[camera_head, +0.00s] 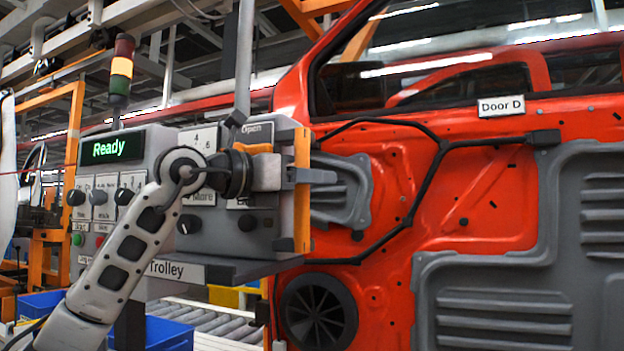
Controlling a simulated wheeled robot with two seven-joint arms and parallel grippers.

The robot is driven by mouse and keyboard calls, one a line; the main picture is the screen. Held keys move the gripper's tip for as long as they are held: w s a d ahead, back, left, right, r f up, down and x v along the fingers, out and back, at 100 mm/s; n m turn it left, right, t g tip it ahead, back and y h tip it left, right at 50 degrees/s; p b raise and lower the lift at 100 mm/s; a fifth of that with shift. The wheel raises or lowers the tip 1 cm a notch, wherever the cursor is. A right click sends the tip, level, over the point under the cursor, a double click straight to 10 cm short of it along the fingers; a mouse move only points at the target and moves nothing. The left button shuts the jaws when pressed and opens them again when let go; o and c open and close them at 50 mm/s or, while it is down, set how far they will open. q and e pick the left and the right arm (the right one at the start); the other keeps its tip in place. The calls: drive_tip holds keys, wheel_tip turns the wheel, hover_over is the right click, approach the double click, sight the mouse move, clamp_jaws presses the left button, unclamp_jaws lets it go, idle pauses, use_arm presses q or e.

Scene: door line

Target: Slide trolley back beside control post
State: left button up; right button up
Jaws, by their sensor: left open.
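A grey control post (140,150) with a green "Ready" display, knobs and buttons stands left of centre. A plate reading "Trolley" (178,270) sits at its lower edge; which body it belongs to is unclear. A box marked "Open" (257,131) is at its right, partly behind my arm. An upright orange bar (302,220) is at that box's right side. My left gripper (318,176) is open, its fingers at the bar's upper half and pointing right. I cannot tell whether they touch or straddle the bar. My right gripper is out of view.
A lamp stack (121,70) rises above the post. Blue bins (165,333) and rollers (215,322) lie below.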

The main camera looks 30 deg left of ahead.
use_arm(q)
drive_tip(key=shift+s+a, duration=0.1)
drive_tip(key=shift+s, duration=0.2)
drive_tip(key=b+v, duration=0.3)
drive_tip(key=v, duration=1.2)
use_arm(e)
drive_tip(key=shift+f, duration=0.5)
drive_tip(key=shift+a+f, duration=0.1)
